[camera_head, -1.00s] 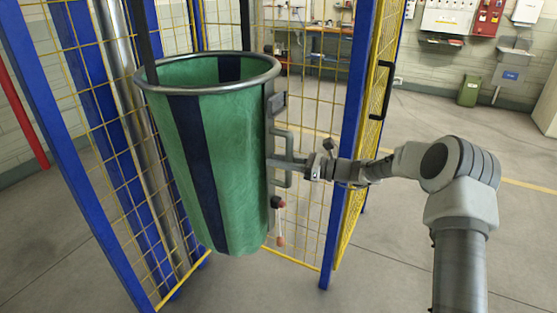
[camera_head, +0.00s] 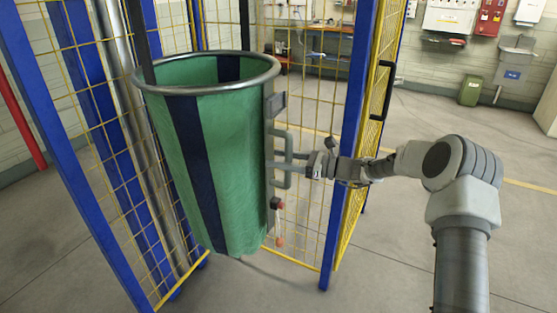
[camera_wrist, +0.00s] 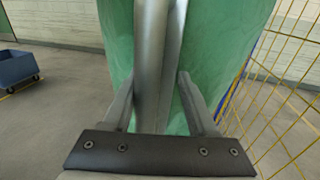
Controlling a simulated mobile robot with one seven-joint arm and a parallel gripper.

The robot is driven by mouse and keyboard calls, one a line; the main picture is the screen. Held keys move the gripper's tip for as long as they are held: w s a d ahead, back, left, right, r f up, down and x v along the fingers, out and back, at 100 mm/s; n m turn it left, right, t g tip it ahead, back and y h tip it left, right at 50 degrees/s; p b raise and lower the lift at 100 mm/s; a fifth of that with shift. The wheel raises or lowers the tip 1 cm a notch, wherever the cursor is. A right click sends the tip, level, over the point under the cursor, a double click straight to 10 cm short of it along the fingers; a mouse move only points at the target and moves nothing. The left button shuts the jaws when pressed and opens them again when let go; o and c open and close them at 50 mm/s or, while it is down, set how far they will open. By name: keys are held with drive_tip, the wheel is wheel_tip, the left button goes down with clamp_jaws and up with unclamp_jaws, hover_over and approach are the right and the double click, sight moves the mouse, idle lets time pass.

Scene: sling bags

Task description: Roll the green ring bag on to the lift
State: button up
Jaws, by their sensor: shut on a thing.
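The green ring bag (camera_head: 228,150), with dark blue stripes and a metal ring rim, hangs inside the blue and yellow mesh cage. A grey handle (camera_head: 281,158) stands upright on its right side. My gripper (camera_head: 282,162) reaches it from the right and is shut on the handle. In the wrist view, the handle (camera_wrist: 152,60) runs upright between the two fingers of my gripper (camera_wrist: 157,97), with the green bag (camera_wrist: 225,45) right behind it. The bag's bottom is off the floor in the head view.
A blue cage post (camera_head: 347,150) stands close beside my wrist, with a yellow mesh door (camera_head: 385,90) behind it. A steel column (camera_head: 125,90) rises left of the bag. A blue cart (camera_wrist: 18,68) stands at left in the wrist view. Floor at right is clear.

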drive_tip(key=shift+w+d, duration=0.15)
drive_tip(key=shift+d, duration=0.1)
drive_tip(key=s+d, duration=0.2)
drive_tip(key=d, duration=0.6)
drive_tip(key=s+d, duration=0.1)
drive_tip(key=d, duration=0.7)
drive_tip(key=shift+s+d, duration=0.3)
drive_tip(key=shift+s, duration=0.1)
